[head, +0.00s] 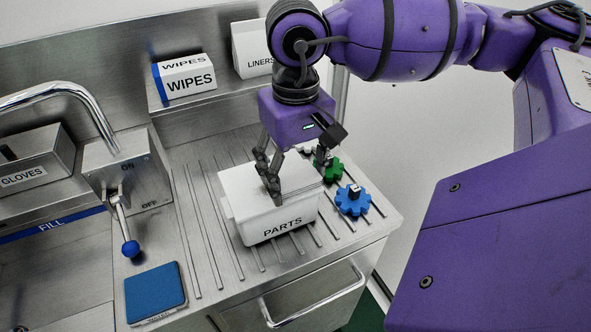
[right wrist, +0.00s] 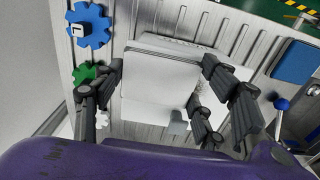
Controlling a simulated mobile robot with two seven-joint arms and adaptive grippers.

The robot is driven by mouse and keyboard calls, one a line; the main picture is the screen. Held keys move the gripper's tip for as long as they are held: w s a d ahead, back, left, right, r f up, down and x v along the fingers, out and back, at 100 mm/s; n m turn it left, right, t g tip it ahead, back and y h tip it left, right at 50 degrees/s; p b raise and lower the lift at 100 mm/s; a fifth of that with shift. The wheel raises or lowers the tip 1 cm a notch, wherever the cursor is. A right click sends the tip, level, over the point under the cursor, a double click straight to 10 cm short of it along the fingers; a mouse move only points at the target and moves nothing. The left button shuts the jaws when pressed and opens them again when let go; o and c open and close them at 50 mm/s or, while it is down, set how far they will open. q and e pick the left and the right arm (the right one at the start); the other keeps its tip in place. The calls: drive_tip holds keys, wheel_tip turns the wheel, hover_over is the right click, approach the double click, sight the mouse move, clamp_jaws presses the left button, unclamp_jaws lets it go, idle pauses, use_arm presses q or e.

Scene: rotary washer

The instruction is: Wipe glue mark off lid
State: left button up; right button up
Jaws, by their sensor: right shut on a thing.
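A white box marked PARTS (head: 283,223) stands on the ribbed steel drainboard. Its white lid (head: 240,185) lies on top; it also shows in the right wrist view (right wrist: 160,75). My right gripper (head: 298,180) comes down from above with its fingers wide apart on two opposite sides of the lid, shut on it. In the right wrist view the fingers (right wrist: 160,66) flank the lid. A small grey block (right wrist: 177,122) shows at the lid's near edge there. I cannot make out a glue mark. My left gripper is not in view.
A blue gear (head: 352,201) and a green gear (head: 330,168) lie right of the box. A blue sponge-like pad (head: 155,292) lies at front left, near the blue-knobbed lever (head: 130,248). A WIPES box (head: 186,79) and LINERS box (head: 252,50) stand on the shelf behind.

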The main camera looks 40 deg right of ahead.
sight(268, 197)
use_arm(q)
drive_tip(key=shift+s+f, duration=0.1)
use_arm(e)
drive_tip(key=shift+f, duration=0.1)
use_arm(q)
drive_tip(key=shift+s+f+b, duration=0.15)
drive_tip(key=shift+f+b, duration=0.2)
use_arm(e)
drive_tip(key=shift+w+a, duration=0.15)
drive_tip(key=shift+a, duration=0.5)
drive_tip(key=shift+w+a, duration=0.15)
drive_tip(key=shift+a, duration=0.5)
drive_tip(key=shift+w+a+f, duration=0.1)
drive_tip(key=shift+w+a, duration=0.05)
drive_tip(key=shift+a, duration=0.45)
drive_tip(key=shift+w+a, duration=0.1)
drive_tip(key=shift+a, duration=0.45)
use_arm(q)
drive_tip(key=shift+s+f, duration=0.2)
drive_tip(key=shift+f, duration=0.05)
use_arm(e)
drive_tip(key=shift+a, duration=0.1)
drive_tip(key=shift+a, duration=0.15)
